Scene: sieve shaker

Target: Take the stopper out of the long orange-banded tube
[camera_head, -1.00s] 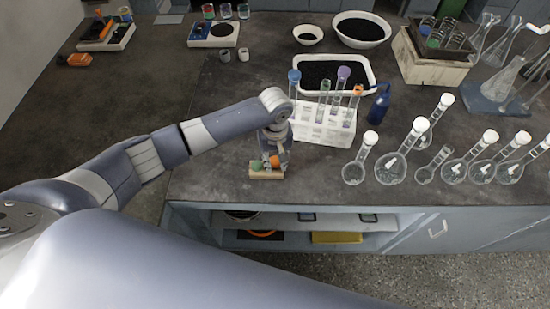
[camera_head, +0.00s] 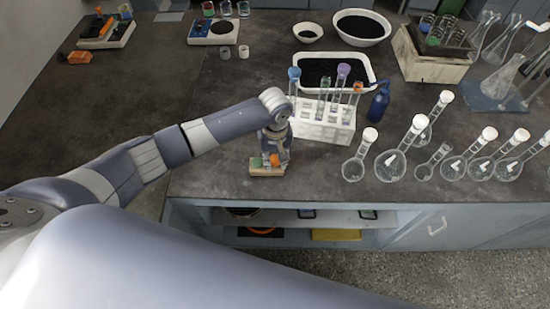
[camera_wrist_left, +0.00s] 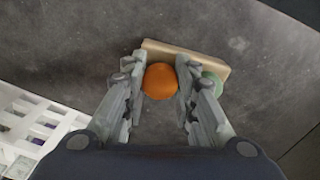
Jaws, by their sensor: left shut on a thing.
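My left gripper (camera_head: 274,156) points down at the table's front edge. It is shut on an orange stopper (camera_wrist_left: 160,81), with one finger on each side. The orange stopper is at a small wooden block (camera_head: 268,172); I cannot tell whether it rests on it or is held just above. A green stopper (camera_head: 256,162) sits on the block's left part; in the left wrist view it (camera_wrist_left: 212,84) is partly behind a finger. A tube with an orange top (camera_head: 358,88) stands at the right end of the white rack (camera_head: 325,130). My right gripper is not in view.
Other tubes with blue, green and purple tops stand in the rack. A blue bottle (camera_head: 379,103) is right of it, and a white tray of dark grains (camera_head: 372,66) behind it. Several stoppered flasks (camera_head: 398,160) fill the table's right front. The table left of my arm is mostly clear.

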